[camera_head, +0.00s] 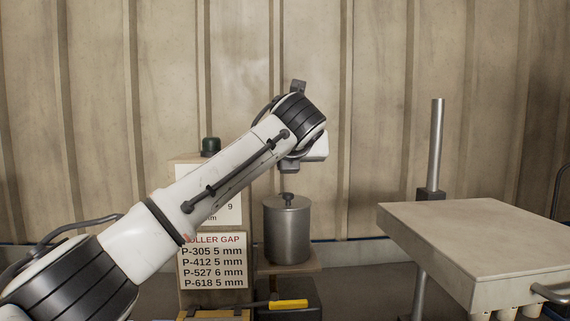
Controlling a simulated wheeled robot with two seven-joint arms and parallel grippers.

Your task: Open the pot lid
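A grey metal pot (287,236) stands upright on a small wooden shelf. Its lid lies on top, with a dark knob (288,197) in the middle. My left arm reaches in from the lower left, and its wrist is above and slightly right of the pot. My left gripper (289,168) points down over the knob, with a visible gap between them. The gripper is small, dark and partly hidden by the arm, so its finger opening cannot be made out. My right gripper is not in view.
The pot's shelf (302,267) adjoins a wooden post with a roller gap sign (212,262). A dark green knob (210,146) tops the post. A yellow-handled item (289,304) lies below. A pale table (480,235) and a metal pole (436,145) stand at the right.

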